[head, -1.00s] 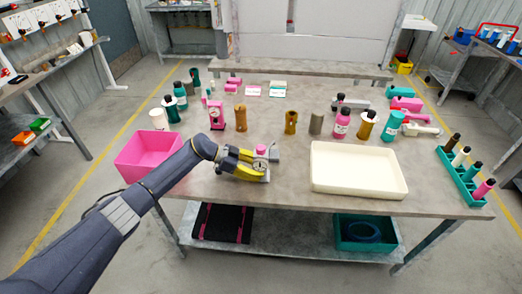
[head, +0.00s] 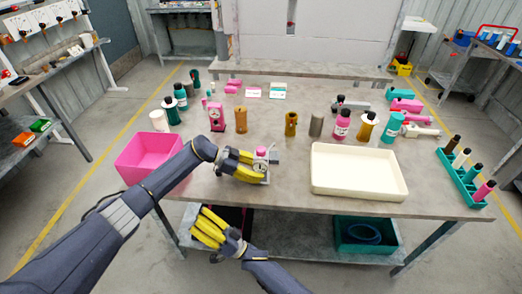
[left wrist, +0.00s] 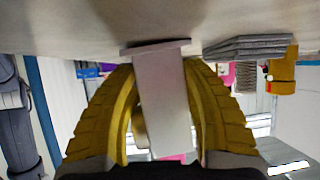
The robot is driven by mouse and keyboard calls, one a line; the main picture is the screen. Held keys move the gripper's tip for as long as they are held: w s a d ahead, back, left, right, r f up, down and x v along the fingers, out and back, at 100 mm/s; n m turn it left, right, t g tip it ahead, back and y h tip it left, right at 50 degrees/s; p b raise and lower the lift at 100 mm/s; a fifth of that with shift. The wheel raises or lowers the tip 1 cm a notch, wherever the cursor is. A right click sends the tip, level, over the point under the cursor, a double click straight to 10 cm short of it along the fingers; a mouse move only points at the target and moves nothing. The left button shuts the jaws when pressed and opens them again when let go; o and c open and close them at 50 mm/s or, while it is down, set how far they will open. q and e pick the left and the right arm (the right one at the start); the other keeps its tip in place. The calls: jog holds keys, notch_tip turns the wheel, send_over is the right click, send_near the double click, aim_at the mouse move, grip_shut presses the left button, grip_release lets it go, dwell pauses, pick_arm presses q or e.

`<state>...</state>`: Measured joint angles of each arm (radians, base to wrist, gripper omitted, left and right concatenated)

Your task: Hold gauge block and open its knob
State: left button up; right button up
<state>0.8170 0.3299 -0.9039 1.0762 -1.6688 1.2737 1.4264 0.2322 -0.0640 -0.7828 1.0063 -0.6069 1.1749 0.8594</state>
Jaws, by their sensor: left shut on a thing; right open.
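The gauge block (head: 262,166) stands near the front edge of the table, left of the cream tray. It has a round white dial and a pink knob (head: 261,151) on top. My left gripper (head: 256,166) is shut on the block, with its yellow fingers on both sides. In the left wrist view the grey block (left wrist: 162,98) sits between the two yellow fingers, and part of it is hidden. My right gripper (head: 202,226) is empty, its yellow fingers pointing left in front of the table's front edge, below the tabletop.
A pink bin (head: 140,158) stands left of my left forearm. The cream tray (head: 358,190) lies to the right. Bottles and brown cylinders stand behind. A teal rack (head: 462,184) holds bottles at the far right. The tabletop between block and tray is clear.

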jog(key=s+a+r+n+g+h, duration=0.25)
jog(key=s+r+n+g, duration=0.6)
jog(key=g, duration=0.75)
jog(key=s+a+r+n+g+h, duration=0.1)
jog(key=s+r+n+g+h, duration=0.4)
jog(key=r+n+g, duration=0.85)
jog(key=n+t+h, duration=0.3)
jog(key=t+h, duration=1.2)
jog(key=t, duration=0.4)
send_near(261, 148)
jog(key=f, duration=1)
jog(key=shift+s+d+f, duration=0.1)
jog(key=shift+s+f, duration=0.2)
jog(key=shift+f, duration=0.05)
